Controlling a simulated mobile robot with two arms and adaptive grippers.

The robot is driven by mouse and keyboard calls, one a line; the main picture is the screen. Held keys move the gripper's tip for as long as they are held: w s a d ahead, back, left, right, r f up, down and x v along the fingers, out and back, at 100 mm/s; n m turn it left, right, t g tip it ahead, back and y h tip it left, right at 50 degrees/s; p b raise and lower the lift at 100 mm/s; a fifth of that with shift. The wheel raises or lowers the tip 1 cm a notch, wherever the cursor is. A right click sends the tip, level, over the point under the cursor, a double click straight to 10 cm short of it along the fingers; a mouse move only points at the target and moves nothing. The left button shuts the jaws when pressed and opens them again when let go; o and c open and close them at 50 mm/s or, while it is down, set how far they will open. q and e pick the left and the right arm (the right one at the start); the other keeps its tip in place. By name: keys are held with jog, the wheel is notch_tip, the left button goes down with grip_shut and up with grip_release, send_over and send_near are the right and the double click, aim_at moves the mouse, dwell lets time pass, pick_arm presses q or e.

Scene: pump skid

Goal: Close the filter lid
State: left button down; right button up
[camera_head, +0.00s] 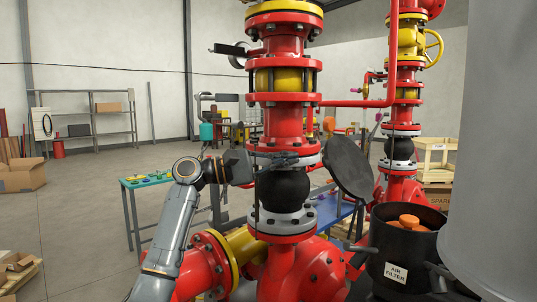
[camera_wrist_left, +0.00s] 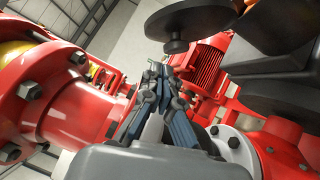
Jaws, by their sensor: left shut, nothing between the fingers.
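The filter lid (camera_head: 348,167) is a dark round disc in the head view, standing open and steeply tilted above the left of the filter housing. The housing is a black open pot (camera_head: 400,228) with a white "AIR FILTER" label and an orange part inside. My left gripper (camera_head: 318,156) reaches in from the left, in front of the red pipe column, with its tips just left of the lid; contact cannot be told. In the left wrist view its fingers (camera_wrist_left: 160,72) are together and empty. Dark round shapes fill the top of that view. My right gripper is not in view.
The red flanged pipe column (camera_head: 284,110) with a black bellows (camera_head: 283,189) stands close to my left gripper. A red pump casing (camera_head: 310,270) lies below. A second red column with a yellow handwheel (camera_head: 432,47) stands behind. Open floor lies at left.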

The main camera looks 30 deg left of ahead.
pick_arm(q)
jog(key=p+x, duration=0.1)
jog(key=x, duration=0.2)
jog(key=shift+d+r, duration=0.25)
jog(key=shift+d, duration=0.1)
jog(key=d, duration=0.1)
jog(key=d+p, duration=0.1)
jog(key=d, duration=0.1)
jog(key=shift+s+r, duration=0.2)
jog(key=shift+s, duration=0.15)
jog(key=shift+s+r, duration=0.1)
